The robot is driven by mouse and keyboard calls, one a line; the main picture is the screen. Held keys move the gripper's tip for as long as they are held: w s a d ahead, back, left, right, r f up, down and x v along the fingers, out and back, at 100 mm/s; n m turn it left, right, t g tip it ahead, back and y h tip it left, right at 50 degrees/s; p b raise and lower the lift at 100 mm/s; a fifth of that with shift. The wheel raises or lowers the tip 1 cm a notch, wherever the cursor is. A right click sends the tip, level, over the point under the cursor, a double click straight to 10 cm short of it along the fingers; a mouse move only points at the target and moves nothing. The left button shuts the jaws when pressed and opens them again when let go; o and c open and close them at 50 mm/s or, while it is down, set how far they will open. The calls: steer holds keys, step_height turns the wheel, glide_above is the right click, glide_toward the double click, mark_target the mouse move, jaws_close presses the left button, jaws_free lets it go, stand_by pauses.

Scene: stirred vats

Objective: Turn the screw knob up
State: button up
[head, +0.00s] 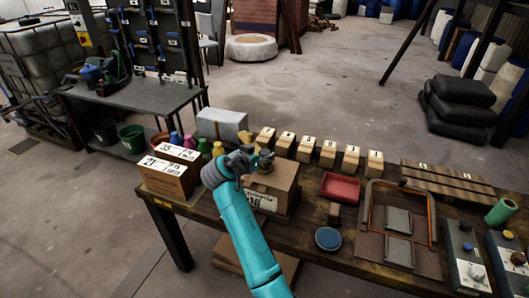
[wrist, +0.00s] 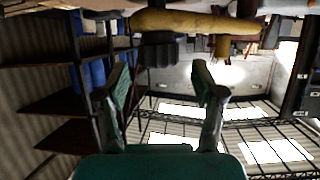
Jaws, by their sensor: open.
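My gripper (head: 262,160) is at the end of my teal arm, over the workbench beside a cardboard box (head: 284,189). In the wrist view its two fingers (wrist: 160,80) stand apart with nothing between them. Beyond the fingertips, a dark ribbed piece (wrist: 160,50) hangs under a yellow-brown bar (wrist: 185,21); it looks like a knob, but I cannot tell surely. Which one is the screw knob is unclear.
A labelled carton (head: 165,180) and coloured bottles stand left of my gripper. Open floor lies behind.

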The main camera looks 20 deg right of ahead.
mark_target(264, 152)
steer(key=shift+x, duration=1.6)
steer(key=c, duration=1.2)
